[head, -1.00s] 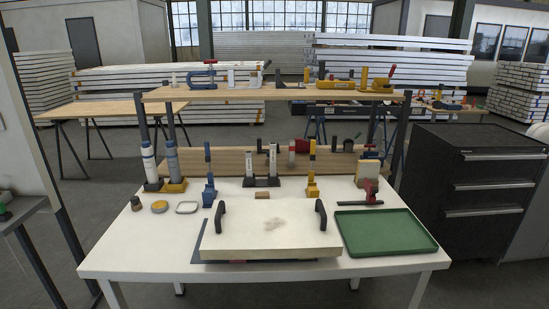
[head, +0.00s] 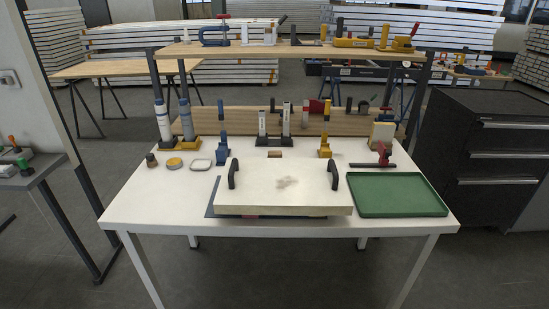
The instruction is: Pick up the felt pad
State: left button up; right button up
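I cannot make out a clear felt pad. A pale thick board (head: 310,187) with two black handles lies near the front edge of the white table. A dark grey sheet (head: 212,199) lies partly under it and shows along its left side and front. A small reddish edge also shows under the board's front. What else lies beneath the board is hidden. A small brown block (head: 274,154) sits behind the board; its material is too small to tell. Neither of my grippers is in view.
A green tray (head: 398,209) lies right of the board on the white table (head: 150,205). A small jar (head: 151,160), a yellow tin (head: 174,163) and a pale ring (head: 200,164) stand at the left. Clamps stand behind, under a wooden shelf (head: 290,49).

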aim_at(271, 153)
jog(key=i+j, duration=0.2)
jog(key=i+j+z, duration=0.45)
jog(key=j, duration=0.4)
jog(key=i, duration=0.05)
